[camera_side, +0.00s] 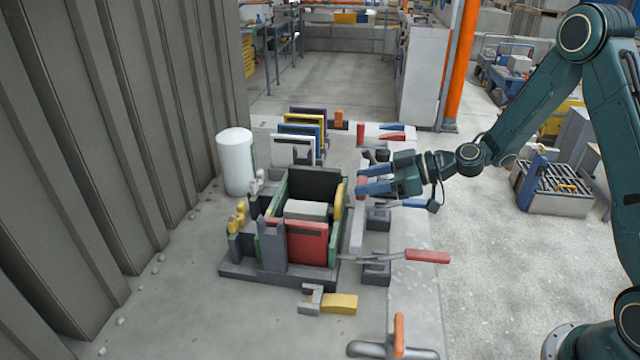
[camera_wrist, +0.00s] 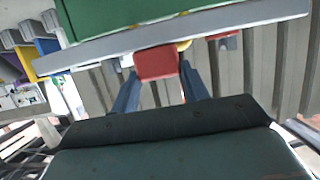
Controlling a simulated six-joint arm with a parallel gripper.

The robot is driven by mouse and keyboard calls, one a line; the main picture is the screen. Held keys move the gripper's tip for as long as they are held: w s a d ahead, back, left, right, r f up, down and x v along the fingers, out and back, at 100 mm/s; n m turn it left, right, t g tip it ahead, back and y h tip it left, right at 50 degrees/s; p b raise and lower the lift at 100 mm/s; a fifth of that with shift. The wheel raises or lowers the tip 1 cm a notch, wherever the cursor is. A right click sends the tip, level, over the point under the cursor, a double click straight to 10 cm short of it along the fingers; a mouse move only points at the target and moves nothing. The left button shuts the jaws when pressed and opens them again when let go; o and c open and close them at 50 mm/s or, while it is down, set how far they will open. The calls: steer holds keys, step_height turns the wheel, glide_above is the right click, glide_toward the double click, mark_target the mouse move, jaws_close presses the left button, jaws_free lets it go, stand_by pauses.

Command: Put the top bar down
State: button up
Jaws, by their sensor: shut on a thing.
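My gripper (camera_side: 364,180) is just right of the panel mould, its two blue fingers pointing left. In the wrist view my gripper (camera_wrist: 158,82) is shut on a red grip block (camera_wrist: 157,63). This block appears to belong to the long grey top bar (camera_wrist: 110,47), which crosses the view beside a green panel (camera_wrist: 130,15). In the side view a pale bar (camera_side: 357,232) runs along the mould's right side; I cannot tell whether it touches anything below. The mould (camera_side: 262,275) has green walls, a red front plate (camera_side: 307,243) and a black back plate (camera_side: 315,184).
A lever with a red handle (camera_side: 428,257) sticks out at the front right. Coloured panels (camera_side: 302,130) stand in a rack behind the mould. A white cylinder (camera_side: 235,160) stands left. A yellow block (camera_side: 340,304) and an orange-handled tool (camera_side: 399,335) lie in front.

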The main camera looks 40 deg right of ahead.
step_height(320, 180, up, 8)
stand_by(0.4)
stand_by(0.6)
steer(key=shift+d+f+m+t+h, duration=0.45)
steer(key=shift+f+m+t+h, duration=0.3)
steer(key=shift+m, duration=0.25)
steer(key=shift+s+d+f+m+t+h, duration=0.25)
steer(key=shift+d+f+m+t+h, duration=0.25)
steer(key=shift+m+h, duration=0.2)
steer(key=shift+c, duration=0.2)
steer(key=shift+s+d+f+m+t+h, duration=0.3)
steer(key=shift+s+d+f+m+h, duration=0.2)
steer(key=shift+h, duration=0.25)
steer(key=shift+s+d+f+m+t+h, duration=0.25)
steer(key=shift+s+d+f+m+h, duration=0.15)
steer(key=shift+d+m+h, duration=0.25)
steer(key=shift+w+a+r, duration=0.1)
steer(key=shift+a, duration=0.05)
